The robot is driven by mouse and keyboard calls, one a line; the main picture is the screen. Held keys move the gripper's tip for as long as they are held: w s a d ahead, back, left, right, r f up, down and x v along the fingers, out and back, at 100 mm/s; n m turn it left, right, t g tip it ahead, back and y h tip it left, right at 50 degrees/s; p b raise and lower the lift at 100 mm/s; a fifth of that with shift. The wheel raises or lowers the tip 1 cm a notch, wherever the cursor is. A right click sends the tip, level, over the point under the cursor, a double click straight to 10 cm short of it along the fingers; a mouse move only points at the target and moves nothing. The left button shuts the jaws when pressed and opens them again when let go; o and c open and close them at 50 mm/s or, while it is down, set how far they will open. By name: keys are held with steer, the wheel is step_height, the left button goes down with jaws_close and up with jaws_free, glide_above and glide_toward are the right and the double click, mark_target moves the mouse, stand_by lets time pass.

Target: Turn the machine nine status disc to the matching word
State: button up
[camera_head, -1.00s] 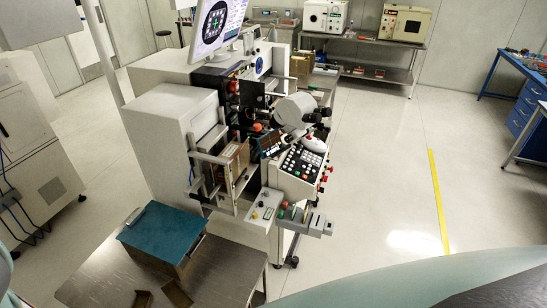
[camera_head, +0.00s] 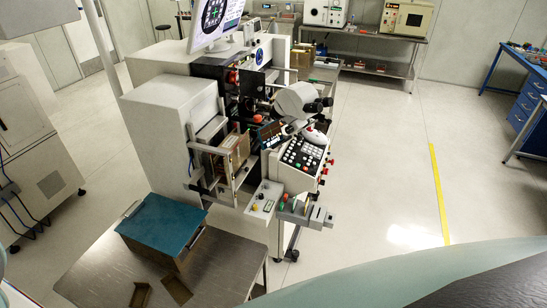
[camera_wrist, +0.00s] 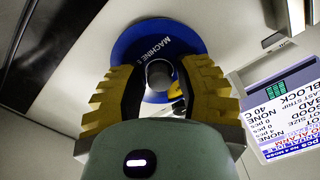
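The blue status disc (camera_wrist: 130,44) shows in the wrist view, just past my fingertips, with white lettering that reads "MACHINE" and is then partly cut off. A grey round hub (camera_wrist: 160,74) sits at its middle. My gripper (camera_wrist: 158,78) is open, with one yellow ribbed finger on each side of the hub and a gap between them. I cannot tell whether either fingertip touches the disc. A small yellow patch shows beside the hub, near the right finger. The fingers hide the lower disc and any status words there.
A white label panel (camera_wrist: 290,110) with printed lines, including "BLOCK", "BAD" and "GOOD", is right of my gripper. In the head view, a bonding machine (camera_head: 170,100) stands behind a steel table (camera_head: 215,265) with a teal-topped box (camera_head: 160,222). Open floor lies right.

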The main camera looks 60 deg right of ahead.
jaws_close()
steer(key=shift+d+f, duration=0.1)
steer(key=shift+f+m+b, duration=0.1)
steer(key=shift+m+b, duration=0.35)
steer(key=shift+m, duration=0.15)
steer(key=shift+m+b, duration=0.5)
steer(key=shift+m, duration=0.2)
steer(key=shift+o, duration=2)
jaws_free()
steer(key=shift+r, duration=0.2)
